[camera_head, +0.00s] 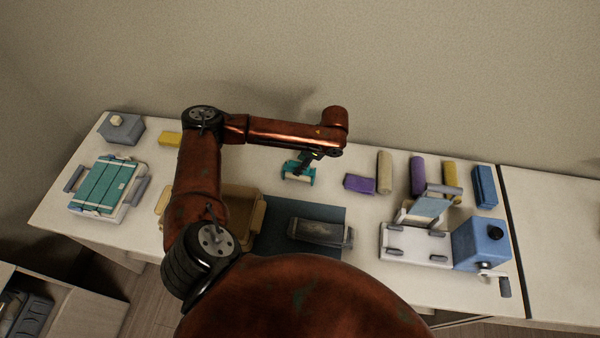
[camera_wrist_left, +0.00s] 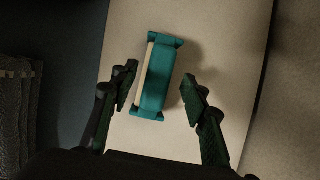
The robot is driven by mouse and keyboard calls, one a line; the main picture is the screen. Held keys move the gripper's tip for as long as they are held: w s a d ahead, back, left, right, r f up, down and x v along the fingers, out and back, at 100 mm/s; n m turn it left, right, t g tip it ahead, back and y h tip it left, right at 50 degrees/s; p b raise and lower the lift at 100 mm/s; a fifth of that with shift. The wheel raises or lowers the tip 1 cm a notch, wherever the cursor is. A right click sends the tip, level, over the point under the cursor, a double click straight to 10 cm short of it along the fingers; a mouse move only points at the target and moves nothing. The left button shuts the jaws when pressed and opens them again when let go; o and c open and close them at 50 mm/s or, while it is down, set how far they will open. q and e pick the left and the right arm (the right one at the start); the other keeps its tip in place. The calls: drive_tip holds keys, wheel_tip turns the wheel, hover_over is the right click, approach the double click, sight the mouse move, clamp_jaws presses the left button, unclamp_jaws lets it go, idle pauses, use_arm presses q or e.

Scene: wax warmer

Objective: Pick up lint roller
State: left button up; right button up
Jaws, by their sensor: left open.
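A teal object with a cream side and wider teal ends (camera_wrist_left: 157,82) lies on the pale table; I take it for the lint roller, though its shape alone does not make this certain. It also shows in the head view (camera_head: 297,173), partly hidden by my gripper. My left gripper (camera_head: 309,160) is above it, pointing down. In the left wrist view my left gripper (camera_wrist_left: 160,84) is open, with one finger on each side of the object and a gap beside the right finger. Whether the left finger touches it, I cannot tell. My right gripper is not in view.
Purple (camera_head: 359,184), cream (camera_head: 384,172) and other rolls lie to the right, near a blue cranked machine (camera_head: 480,243). A tan tray (camera_head: 250,205) is partly behind my arm. A teal slatted unit (camera_head: 104,185) stands left.

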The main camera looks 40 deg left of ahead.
use_arm(q)
drive_tip(key=x, duration=0.6)
drive_tip(key=shift+s+a+f, duration=0.2)
drive_tip(key=shift+f, duration=0.1)
drive_tip(key=shift+c, duration=0.4)
clamp_jaws()
